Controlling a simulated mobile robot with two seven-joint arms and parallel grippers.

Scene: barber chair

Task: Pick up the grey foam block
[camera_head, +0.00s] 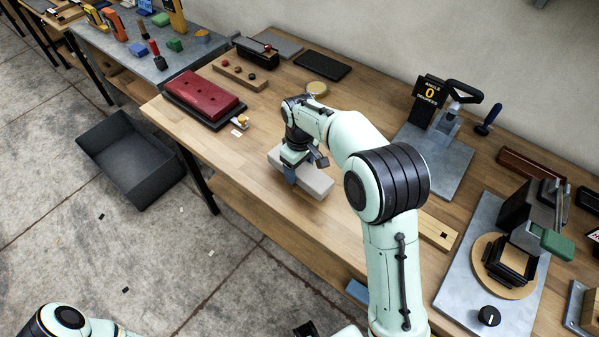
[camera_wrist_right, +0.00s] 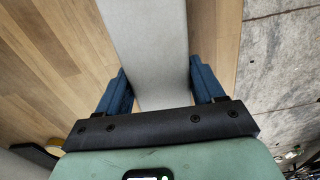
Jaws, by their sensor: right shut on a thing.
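The grey foam block (camera_head: 314,182) lies on the wooden bench near its front edge. It is a long pale grey bar, and it also shows in the right wrist view (camera_wrist_right: 147,45), running away from the gripper. My right gripper (camera_head: 289,172) is over the block's left part. In the right wrist view the blue fingers of the right gripper (camera_wrist_right: 160,85) sit on either side of the block, and it is shut on it. I cannot tell whether the block is lifted off the bench.
A red block on a black tray (camera_head: 176,110) lies to the left on the bench (camera_head: 240,158). A dark open bin (camera_head: 137,190) is on the floor at left.

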